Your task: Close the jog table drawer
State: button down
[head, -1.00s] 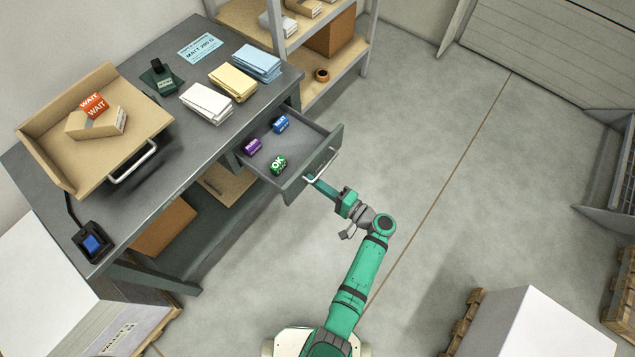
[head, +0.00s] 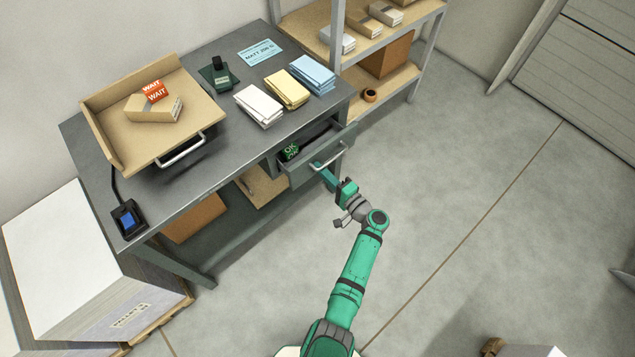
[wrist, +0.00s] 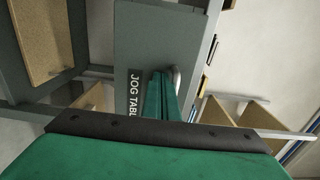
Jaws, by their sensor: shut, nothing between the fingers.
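The jog table drawer (head: 322,164) is a grey drawer under the right end of the grey table (head: 225,160).
A tan tray (head: 145,125) with a WAIT box sits on the table. White, yellow and blue paper stacks (head: 285,90) lie near the back right. Shelving (head: 375,60) stands behind on the right. Open floor (head: 470,190) lies to the right.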

aim_at(307, 157)
jog(key=x, duration=0.7)
jog(key=shift+s, duration=0.1)
jog(key=shift+w+a+r, duration=0.1)
jog(key=shift+w+a, duration=0.2)
jog(key=shift+a+r, duration=0.1)
jog(key=shift+a, duration=0.05)
jog(key=shift+s+d, duration=0.15)
jog(key=shift+d, duration=0.15)
jog(key=v, duration=1.4)
jog(key=shift+f, duration=0.25)
